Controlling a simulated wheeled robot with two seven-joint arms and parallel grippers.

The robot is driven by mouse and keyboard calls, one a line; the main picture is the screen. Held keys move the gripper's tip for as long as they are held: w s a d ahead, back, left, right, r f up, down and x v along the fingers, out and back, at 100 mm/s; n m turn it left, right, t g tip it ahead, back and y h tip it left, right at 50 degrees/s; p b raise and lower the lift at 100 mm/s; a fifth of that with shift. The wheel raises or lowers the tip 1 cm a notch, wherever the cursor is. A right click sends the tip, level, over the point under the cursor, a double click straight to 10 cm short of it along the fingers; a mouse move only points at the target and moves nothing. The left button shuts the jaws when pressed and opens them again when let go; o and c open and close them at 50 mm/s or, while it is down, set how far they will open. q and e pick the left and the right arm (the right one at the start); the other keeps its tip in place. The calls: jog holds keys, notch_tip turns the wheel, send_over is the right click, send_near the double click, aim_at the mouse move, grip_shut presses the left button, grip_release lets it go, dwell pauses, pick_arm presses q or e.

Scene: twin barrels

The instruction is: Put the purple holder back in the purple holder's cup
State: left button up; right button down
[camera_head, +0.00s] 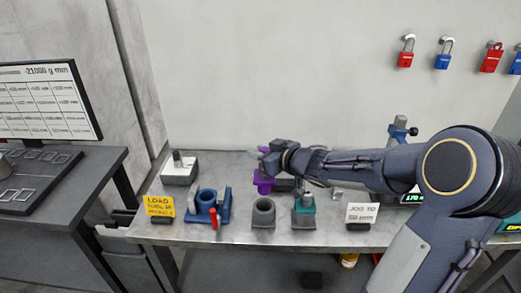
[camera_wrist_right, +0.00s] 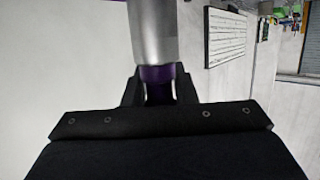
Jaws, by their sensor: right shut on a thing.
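The purple holder (camera_head: 263,183) is in the air above the bench, just above and behind an empty grey cup (camera_head: 263,214). My right gripper (camera_head: 266,160) is shut on the purple holder, reaching in from the right. In the right wrist view the purple holder (camera_wrist_right: 158,74) shows between the two dark fingers, with a silver cylinder (camera_wrist_right: 152,30) extending from it. A second grey cup (camera_head: 304,220) to the right holds a teal holder (camera_head: 305,203). My left gripper is not in view.
A blue fixture (camera_head: 208,206) with a red handle stands left of the empty cup. A yellow sign (camera_head: 160,206) and a white sign (camera_head: 362,213) stand near the bench's front edge. A white-topped device (camera_head: 179,171) sits at the back left. Padlocks hang on the wall.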

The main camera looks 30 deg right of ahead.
aim_at(260, 183)
jog(key=shift+f+b, duration=1.7)
jog(key=shift+f, duration=0.8)
jog(key=shift+p, duration=1.3)
jog(key=shift+f+b, duration=2.3)
jog(key=shift+f, duration=0.75)
jog(key=c, duration=1.1)
grip_release()
jog(key=shift+f, duration=0.15)
jog(key=p+v, duration=0.1)
jog(key=v, duration=0.7)
jog(key=shift+w, duration=0.1)
